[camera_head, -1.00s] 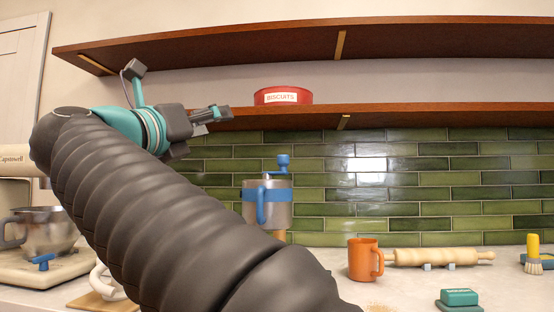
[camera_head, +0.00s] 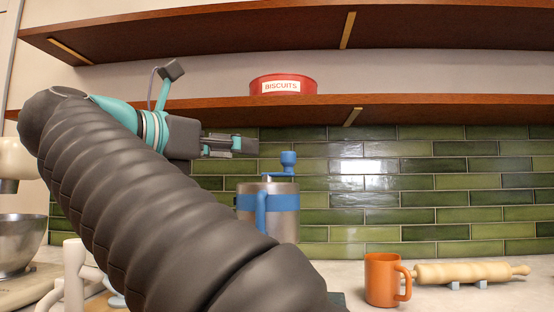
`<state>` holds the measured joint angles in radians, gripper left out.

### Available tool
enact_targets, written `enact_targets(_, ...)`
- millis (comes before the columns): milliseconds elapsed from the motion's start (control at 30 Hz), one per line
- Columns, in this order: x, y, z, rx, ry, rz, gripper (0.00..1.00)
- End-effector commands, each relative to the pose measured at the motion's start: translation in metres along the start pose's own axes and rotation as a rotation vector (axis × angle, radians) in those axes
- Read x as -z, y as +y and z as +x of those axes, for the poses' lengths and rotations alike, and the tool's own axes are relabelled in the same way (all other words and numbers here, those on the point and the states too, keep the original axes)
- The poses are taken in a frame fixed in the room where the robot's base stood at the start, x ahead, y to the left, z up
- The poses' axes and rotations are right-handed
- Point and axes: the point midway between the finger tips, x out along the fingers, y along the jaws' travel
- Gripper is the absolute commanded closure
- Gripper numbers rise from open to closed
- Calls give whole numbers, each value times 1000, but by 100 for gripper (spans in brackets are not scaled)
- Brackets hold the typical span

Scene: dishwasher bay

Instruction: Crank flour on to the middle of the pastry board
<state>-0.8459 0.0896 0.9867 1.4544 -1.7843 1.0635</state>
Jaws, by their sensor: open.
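A metal flour sifter (camera_head: 284,222) with a blue band, a blue side handle and a blue crank knob (camera_head: 288,160) on top is upright at the middle of the view. Its lower part is hidden behind my arm. My gripper (camera_head: 250,146) is open and empty, up and to the left of the sifter, near the lower shelf's front edge in the picture. It appears apart from the sifter. The pastry board cannot be made out; my arm covers much of the counter.
An orange mug (camera_head: 380,280) and a rolling pin (camera_head: 462,273) on small supports are at right. A mixer bowl (camera_head: 18,245) and a white handled object (camera_head: 74,280) are at left. Shelves (camera_head: 420,108) hang above, the lower bearing a red biscuit tin (camera_head: 283,84).

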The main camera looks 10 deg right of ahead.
Motion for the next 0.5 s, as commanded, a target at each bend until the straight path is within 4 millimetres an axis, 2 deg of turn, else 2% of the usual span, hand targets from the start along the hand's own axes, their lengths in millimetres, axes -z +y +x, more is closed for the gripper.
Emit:
enact_targets(233,-1,-1,12,3,0,1,44)
enact_targets(500,-1,-2,56,6,0,0,44)
